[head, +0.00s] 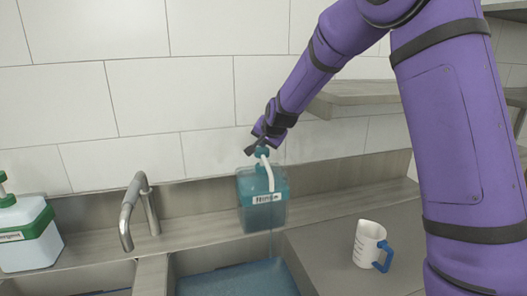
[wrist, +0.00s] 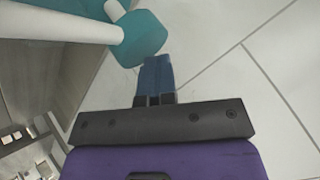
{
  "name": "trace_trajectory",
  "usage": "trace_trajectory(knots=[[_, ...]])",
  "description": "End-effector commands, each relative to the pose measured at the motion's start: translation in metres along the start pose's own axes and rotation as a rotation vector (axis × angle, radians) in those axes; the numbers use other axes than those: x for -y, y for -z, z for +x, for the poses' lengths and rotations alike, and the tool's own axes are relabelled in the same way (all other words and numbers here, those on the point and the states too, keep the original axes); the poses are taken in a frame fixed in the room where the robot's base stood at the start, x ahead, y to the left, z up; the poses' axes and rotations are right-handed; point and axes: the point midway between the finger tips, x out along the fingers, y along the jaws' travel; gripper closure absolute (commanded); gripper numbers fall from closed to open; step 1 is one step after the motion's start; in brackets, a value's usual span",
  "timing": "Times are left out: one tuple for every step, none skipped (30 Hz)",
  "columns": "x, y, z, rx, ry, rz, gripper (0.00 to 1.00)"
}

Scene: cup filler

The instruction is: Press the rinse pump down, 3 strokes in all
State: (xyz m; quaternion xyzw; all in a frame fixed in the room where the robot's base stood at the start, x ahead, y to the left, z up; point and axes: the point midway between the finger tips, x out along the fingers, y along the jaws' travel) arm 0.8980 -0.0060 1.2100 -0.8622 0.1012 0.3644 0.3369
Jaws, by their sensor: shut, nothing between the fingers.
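The rinse pump is a teal bottle (head: 262,205) with a label, a white spout and a teal pump head (head: 262,152). It stands on the steel ledge behind the sink. My gripper (head: 254,147) is shut and empty, right at the pump head. In the wrist view the shut fingertips (wrist: 155,68) are close to the teal pump head (wrist: 144,38); I cannot tell whether they touch it. The white spout (wrist: 60,22) runs to the left there. A thin streak shows below the bottle, over the blue sink basin (head: 235,278).
A white bottle with a green band (head: 25,235) stands at the far left. A grey faucet (head: 135,205) rises by the sink. A white mug with a blue handle (head: 368,245) stands on the right counter (head: 325,255). A shelf (head: 355,97) juts out behind my arm.

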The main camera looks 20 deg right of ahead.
Motion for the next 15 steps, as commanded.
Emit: trace_trajectory(knots=[[0.0010, 0.0000, -0.0012, 0.002, -0.001, -0.001, 1.00], [0.0017, 0.0006, -0.0022, 0.002, -0.001, -0.001, 1.00], [0.0027, 0.0014, -0.0035, 0.003, -0.001, -0.001, 1.00], [0.0033, 0.0021, -0.0044, 0.003, -0.001, -0.001, 1.00], [0.0038, 0.0026, -0.0051, 0.003, -0.001, -0.001, 1.00], [0.0043, 0.0032, -0.0059, 0.003, -0.002, 0.000, 1.00], [0.0045, 0.0035, -0.0063, 0.003, -0.002, 0.000, 1.00], [0.0046, 0.0037, -0.0065, 0.003, -0.002, 0.000, 1.00], [0.0046, 0.0038, -0.0066, 0.003, -0.002, 0.000, 1.00], [0.0046, 0.0039, -0.0066, 0.003, -0.002, 0.000, 1.00], [0.0046, 0.0039, -0.0066, 0.002, -0.002, 0.000, 1.00], [0.0047, 0.0039, -0.0066, 0.002, -0.002, 0.000, 1.00], [0.0047, 0.0040, -0.0066, 0.002, -0.001, 0.000, 1.00], [0.0047, 0.0040, -0.0067, 0.002, -0.001, 0.000, 1.00], [0.0051, 0.0043, -0.0070, 0.002, -0.001, 0.000, 1.00]])
